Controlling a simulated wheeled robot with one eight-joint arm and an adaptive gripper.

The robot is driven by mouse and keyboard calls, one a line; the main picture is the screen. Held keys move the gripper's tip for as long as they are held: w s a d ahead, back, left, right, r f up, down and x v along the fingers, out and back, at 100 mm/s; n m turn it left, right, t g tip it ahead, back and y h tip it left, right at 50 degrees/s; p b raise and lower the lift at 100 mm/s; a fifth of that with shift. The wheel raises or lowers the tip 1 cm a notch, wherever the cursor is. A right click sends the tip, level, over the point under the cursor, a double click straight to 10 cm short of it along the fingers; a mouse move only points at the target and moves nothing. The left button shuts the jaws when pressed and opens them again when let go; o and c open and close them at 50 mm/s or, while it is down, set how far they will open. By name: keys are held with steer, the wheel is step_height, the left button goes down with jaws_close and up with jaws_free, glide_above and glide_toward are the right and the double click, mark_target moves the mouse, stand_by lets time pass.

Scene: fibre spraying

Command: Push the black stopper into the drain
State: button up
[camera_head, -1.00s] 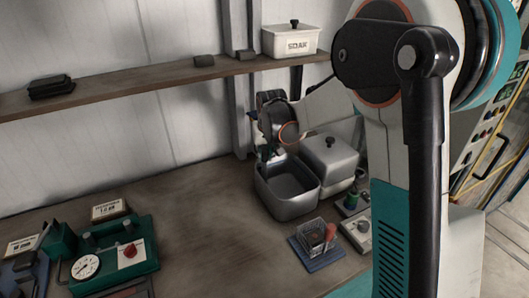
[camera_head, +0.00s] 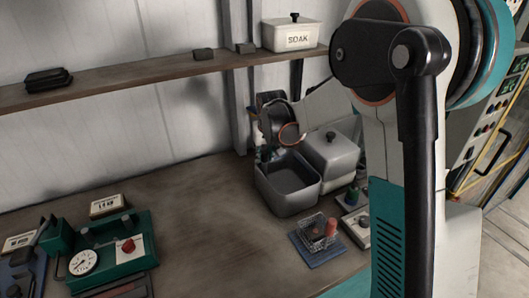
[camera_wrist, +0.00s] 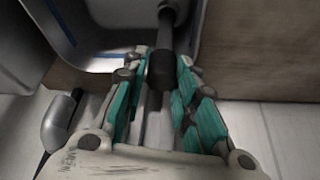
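The grey metal sink basin (camera_head: 285,204) stands open at the back of the bench. A basin rim (camera_wrist: 60,35) shows at upper left. The drain is not visible.
A lidded grey basin (camera_head: 333,150) adjoins on the right. A wire basket (camera_head: 318,228) on a blue mat stands in front. A green gauge box (camera_head: 110,250) is at lower left. A shelf (camera_head: 130,79) with a SOAK box (camera_head: 291,36) runs above. The middle bench is clear.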

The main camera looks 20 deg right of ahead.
steer(key=shift+o, duration=1.2)
steer(key=shift+r, duration=0.1)
steer(key=v, duration=1.2)
steer(key=s+r+t, duration=0.1)
steer(key=s+r, duration=0.3)
steer(key=s, duration=1.3)
steer(key=s+f+t, duration=0.1)
steer(key=s+f, duration=0.3)
steer(key=s, duration=1)
steer(key=shift+d+f+n+t, duration=0.2)
steer(key=shift+n+t, duration=0.1)
steer(key=shift+n, duration=0.1)
